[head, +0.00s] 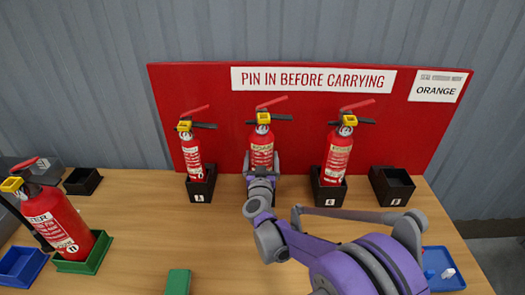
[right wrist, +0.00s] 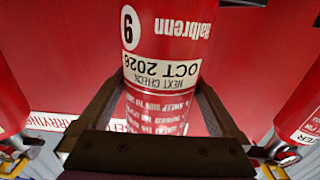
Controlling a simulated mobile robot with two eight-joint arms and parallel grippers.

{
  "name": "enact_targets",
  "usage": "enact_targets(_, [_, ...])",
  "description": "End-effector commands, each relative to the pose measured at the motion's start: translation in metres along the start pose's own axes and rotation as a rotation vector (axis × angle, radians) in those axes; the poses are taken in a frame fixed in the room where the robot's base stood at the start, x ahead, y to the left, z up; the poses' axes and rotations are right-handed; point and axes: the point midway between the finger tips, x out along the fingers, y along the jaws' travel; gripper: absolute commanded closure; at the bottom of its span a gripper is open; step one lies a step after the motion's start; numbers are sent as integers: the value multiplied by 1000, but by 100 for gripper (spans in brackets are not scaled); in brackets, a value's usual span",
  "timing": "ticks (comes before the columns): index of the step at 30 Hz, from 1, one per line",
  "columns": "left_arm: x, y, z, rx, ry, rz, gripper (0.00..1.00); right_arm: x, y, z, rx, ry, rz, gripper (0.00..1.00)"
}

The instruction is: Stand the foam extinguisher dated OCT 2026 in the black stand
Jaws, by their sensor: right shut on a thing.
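The extinguisher with NEXT CHECK OCT 2026 on its label (right wrist: 165,72) fills the middle of the right wrist view, upside down. In the head view it is the middle red extinguisher (head: 262,150), upright before the red board. My right gripper (head: 261,172) is shut around its lower body. Its base is hidden by the gripper, so I cannot tell whether it is lifted. An empty black stand (head: 82,182) is at the left, behind the green stand. Another empty black holder (head: 391,186) is at the right end of the row. My left gripper is not in view.
Red extinguishers stand in black holders to the left (head: 192,158) and right (head: 338,155). A larger extinguisher (head: 58,220) tilts in a green stand (head: 85,262). A blue stand (head: 22,266), green block (head: 178,282) and blue tray (head: 440,285) are near the front.

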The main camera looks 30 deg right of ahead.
Motion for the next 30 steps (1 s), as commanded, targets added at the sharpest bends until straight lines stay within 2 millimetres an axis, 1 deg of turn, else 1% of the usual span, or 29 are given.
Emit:
enact_targets(8, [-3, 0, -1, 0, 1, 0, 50, 0, 0, -6, -2, 2, 1, 100])
enact_targets(30, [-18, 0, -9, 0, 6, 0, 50, 0, 1, -34, -3, 3, 3, 100])
